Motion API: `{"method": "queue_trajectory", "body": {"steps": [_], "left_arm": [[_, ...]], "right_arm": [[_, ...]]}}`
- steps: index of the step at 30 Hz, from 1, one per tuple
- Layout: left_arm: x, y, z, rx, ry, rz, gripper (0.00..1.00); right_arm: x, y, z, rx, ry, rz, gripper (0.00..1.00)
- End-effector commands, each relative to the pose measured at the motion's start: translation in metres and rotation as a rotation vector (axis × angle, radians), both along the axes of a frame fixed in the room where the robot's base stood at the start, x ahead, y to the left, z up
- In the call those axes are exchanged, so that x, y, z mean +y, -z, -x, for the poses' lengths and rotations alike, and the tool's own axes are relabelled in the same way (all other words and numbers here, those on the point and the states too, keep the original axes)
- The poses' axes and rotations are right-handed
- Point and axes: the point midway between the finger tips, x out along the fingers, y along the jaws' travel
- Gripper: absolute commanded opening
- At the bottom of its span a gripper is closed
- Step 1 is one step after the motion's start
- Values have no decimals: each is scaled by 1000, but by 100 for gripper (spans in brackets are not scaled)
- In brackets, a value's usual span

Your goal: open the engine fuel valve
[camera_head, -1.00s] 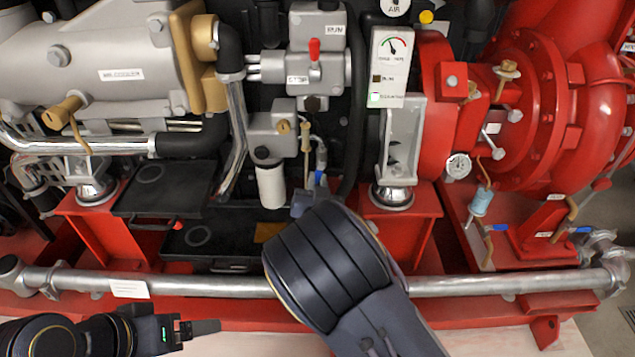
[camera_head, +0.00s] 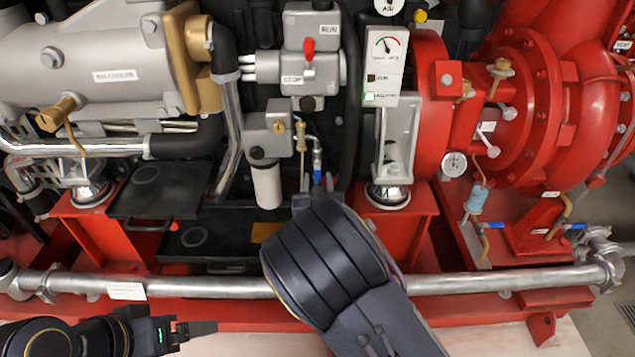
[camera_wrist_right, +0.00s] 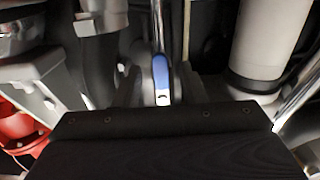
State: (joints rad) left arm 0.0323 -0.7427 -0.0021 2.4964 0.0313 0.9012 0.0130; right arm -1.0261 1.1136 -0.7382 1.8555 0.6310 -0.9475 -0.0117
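The engine fuel valve has a small blue lever (camera_head: 317,177) on a thin metal line below the grey control block. In the right wrist view the blue lever (camera_wrist_right: 161,72) points along its silver pipe. My right gripper (camera_head: 301,201) is at the valve, mostly hidden behind its wrist in the head view. In the wrist view its dark fingers (camera_wrist_right: 160,92) appear spread, one on each side of the lever; contact cannot be told. My left gripper (camera_head: 198,328) is low at the left, away from the valve; its finger gap does not show.
A white filter cylinder (camera_head: 267,186) stands just left of the valve. A black hose (camera_head: 350,130) runs down to its right. A long silver pipe (camera_head: 210,287) crosses in front at the base. Black trays (camera_head: 160,190) lie at the left.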

Motion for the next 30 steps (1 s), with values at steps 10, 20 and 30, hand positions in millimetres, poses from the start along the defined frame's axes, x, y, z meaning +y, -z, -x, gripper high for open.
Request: {"method": "queue_trajectory", "body": {"steps": [10, 20, 30], "left_arm": [[0, -4, 0, 0, 0, 0, 84], [0, -8, 0, 0, 0, 0, 84], [0, -8, 0, 0, 0, 0, 84]], "right_arm": [[1, -1, 24, 3, -2, -1, 37], [0, 0, 72, 1, 0, -1, 37], [0, 0, 78, 0, 0, 0, 37]]}}
